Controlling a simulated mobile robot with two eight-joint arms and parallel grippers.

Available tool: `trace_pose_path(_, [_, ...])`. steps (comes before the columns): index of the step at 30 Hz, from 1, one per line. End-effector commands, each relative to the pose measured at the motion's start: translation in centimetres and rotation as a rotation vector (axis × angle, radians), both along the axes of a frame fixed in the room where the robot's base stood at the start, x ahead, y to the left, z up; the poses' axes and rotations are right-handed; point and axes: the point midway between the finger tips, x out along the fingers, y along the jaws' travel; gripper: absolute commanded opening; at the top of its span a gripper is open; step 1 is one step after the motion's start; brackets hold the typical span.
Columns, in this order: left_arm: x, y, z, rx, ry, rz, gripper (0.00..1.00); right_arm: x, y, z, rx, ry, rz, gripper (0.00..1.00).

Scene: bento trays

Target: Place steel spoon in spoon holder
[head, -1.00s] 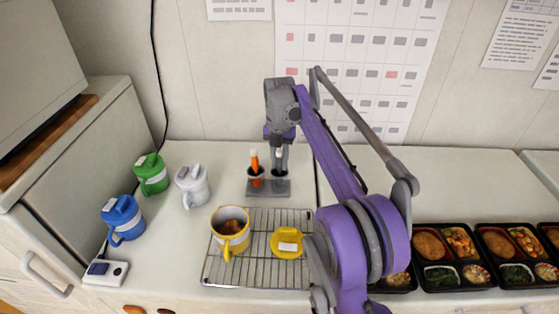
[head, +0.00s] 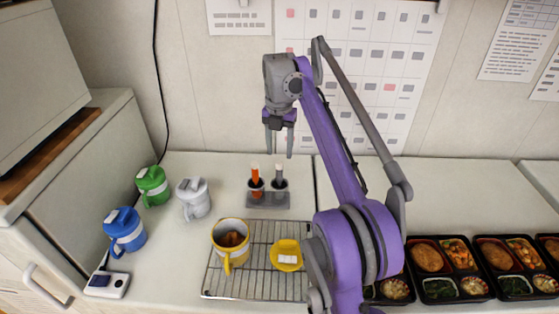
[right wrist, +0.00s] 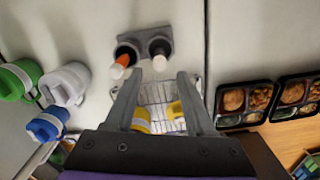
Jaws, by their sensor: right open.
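The grey spoon holder (head: 268,201) stands on the counter behind the wire rack, with two cups. The steel spoon (head: 279,172) stands upright in its right cup, grey handle up. An orange-handled utensil (head: 255,175) stands in the left cup. My right gripper (head: 279,150) is open and empty above the spoon, clear of it. In the right wrist view the holder (right wrist: 143,40) lies beyond my open fingers (right wrist: 160,76), and the steel spoon (right wrist: 160,60) shows between their tips. My left gripper is not in view.
A wire rack (head: 258,293) holds an open yellow mug (head: 230,246) and its yellow lid (head: 286,256). Blue (head: 125,232), green (head: 153,186) and white (head: 193,198) lidded mugs stand at left. Bento trays (head: 449,293) line the right. Counter right of the holder is clear.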

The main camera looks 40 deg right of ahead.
Motion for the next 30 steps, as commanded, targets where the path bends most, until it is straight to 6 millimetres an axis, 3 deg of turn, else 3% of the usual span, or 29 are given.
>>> trace_pose_path(3, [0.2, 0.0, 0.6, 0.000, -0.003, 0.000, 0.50, 0.1, 0.0, 1.9, 0.000, 0.000, 0.000, 0.55])
trace_pose_path(7, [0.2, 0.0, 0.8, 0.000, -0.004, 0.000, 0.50, 0.0, 0.0, 2.7, 0.000, 0.000, 0.000, 0.55])
trace_pose_path(30, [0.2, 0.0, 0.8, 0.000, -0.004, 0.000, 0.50, 0.0, 0.0, 2.8, 0.000, 0.000, 0.001, 0.55])
